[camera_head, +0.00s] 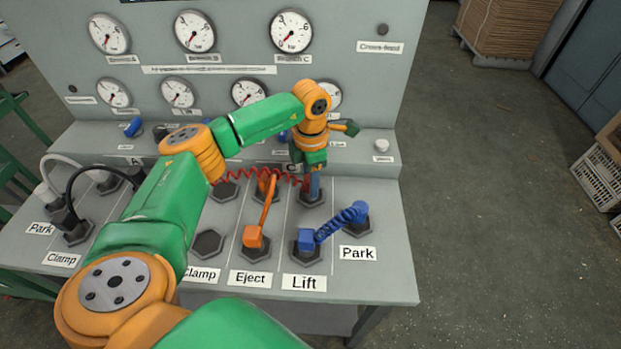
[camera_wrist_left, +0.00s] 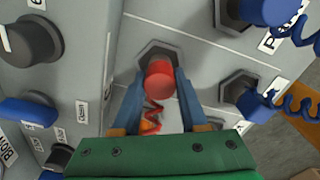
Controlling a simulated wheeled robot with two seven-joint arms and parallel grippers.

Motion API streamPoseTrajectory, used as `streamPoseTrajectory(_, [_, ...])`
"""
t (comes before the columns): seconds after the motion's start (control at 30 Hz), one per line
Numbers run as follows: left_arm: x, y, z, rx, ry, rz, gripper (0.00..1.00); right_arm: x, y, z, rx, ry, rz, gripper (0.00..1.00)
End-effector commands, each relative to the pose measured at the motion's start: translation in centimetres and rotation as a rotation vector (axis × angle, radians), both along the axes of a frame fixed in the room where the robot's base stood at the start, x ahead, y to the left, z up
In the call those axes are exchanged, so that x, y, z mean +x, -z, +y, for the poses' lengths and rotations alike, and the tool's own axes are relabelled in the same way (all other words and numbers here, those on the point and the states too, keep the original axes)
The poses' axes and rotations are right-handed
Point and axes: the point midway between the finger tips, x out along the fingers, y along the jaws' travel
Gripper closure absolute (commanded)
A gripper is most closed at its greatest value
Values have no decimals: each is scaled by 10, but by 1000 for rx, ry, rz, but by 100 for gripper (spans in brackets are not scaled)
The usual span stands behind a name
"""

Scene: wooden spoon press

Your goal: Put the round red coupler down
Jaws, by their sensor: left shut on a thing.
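My left gripper (camera_head: 314,186) reaches down over a dark hexagonal socket (camera_head: 312,201) in the row behind the Lift label. In the left wrist view the round red coupler (camera_wrist_left: 159,82) sits between the blue fingers of the left gripper (camera_wrist_left: 161,88), which are shut on it. The same hexagonal socket (camera_wrist_left: 157,52) shows right behind the coupler. I cannot tell whether the coupler touches it. A coiled red hose (camera_head: 255,174) runs left from the coupler, which is mostly hidden in the head view. My right gripper is not in view.
An orange coupler (camera_head: 253,237) sits at Eject. A blue coupler (camera_head: 306,239) with a coiled hose sits at Lift. Black and grey hoses stand at the left. An empty socket (camera_head: 207,244) is at the right-hand Clamp label. The gauge panel (camera_head: 230,60) rises behind.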

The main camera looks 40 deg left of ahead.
Motion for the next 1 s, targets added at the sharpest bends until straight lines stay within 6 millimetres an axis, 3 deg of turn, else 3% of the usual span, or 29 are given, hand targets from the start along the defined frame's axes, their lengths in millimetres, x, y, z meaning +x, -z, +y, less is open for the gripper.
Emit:
streamPoseTrajectory(0.03, [0,1,0,0,0,0,49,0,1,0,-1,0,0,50])
streamPoseTrajectory(0.1, [0,0,0,0,0,0,30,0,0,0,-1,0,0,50])
streamPoseTrajectory(0.13, [0,0,0,0,0,0,27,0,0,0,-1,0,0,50])
streamPoseTrajectory(0.5, [1,-9,0,0,-1,-2,27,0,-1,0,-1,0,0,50])
streamPoseTrajectory(0.8, [1,-86,-1,-2,-1,-6,27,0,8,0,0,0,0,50])
streamPoseTrajectory(1.0, [1,-119,-1,-1,-1,-1,27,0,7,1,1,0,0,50])
